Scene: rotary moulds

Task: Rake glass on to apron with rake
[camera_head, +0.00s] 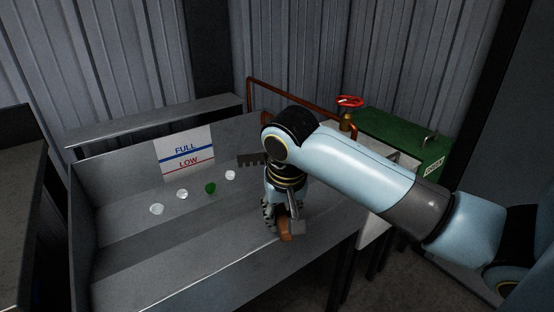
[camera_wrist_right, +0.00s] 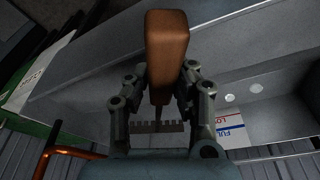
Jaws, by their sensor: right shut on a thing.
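My right gripper (camera_head: 283,216) is shut on the wooden handle of the rake (camera_wrist_right: 166,58), over the right part of the metal trough. In the head view the rake's dark toothed head (camera_head: 251,160) shows just left of my wrist, near the back wall. Several pieces of glass lie in the trough in a slanting row: clear ones (camera_head: 157,209) and a green one (camera_head: 210,188). The rake head is apart from the nearest clear piece (camera_head: 230,175), to its upper right. I cannot pick out the apron for certain. My left gripper is not in view.
A FULL/LOW sign (camera_head: 186,152) stands on the trough's back wall. A copper pipe (camera_head: 300,97), a red valve wheel (camera_head: 350,101) and a green box (camera_head: 402,140) are behind and right of my right arm. The trough's left part is free of tools.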

